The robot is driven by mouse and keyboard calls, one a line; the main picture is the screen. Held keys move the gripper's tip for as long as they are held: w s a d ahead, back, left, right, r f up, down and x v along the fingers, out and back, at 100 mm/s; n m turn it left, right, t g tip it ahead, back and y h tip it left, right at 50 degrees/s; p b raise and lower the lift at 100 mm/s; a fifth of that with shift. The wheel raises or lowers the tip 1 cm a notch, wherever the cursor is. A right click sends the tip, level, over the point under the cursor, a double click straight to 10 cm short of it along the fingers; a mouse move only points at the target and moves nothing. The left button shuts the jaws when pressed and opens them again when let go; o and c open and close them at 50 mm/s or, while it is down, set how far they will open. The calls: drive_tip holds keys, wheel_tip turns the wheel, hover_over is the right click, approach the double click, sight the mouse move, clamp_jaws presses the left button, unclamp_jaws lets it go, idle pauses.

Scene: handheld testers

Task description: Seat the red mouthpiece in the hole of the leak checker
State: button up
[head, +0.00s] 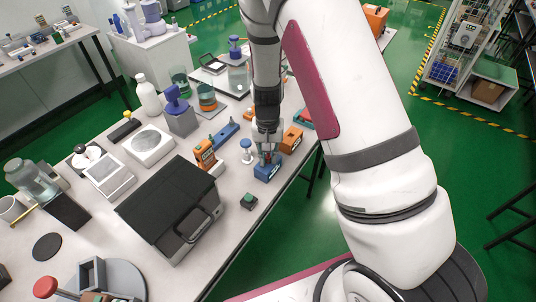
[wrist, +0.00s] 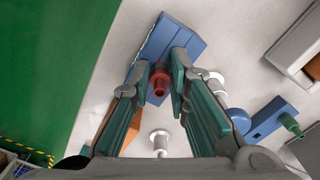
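The red mouthpiece (wrist: 160,82) is between the fingertips of my gripper (wrist: 162,76) in the wrist view. The fingers are drawn in close on its two sides and appear shut on it. A blue box-shaped device (wrist: 165,38), which looks like the leak checker, lies just beyond the fingertips. In the head view this blue device (head: 267,171) is directly below my gripper (head: 268,157), near the table's right edge. Its hole is not visible, hidden by the fingers and mouthpiece. I cannot tell whether the mouthpiece touches the device.
An orange tester (head: 205,154) and a small white-and-blue stand (head: 246,150) are to the left. Another orange device (head: 292,139) is close behind on the right. A small dark green block (head: 248,202) lies in front. A large black case (head: 175,205) takes up the near table.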

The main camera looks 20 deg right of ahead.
drive_tip(key=shift+o, duration=1.1)
wheel_tip(320, 180, up, 12)
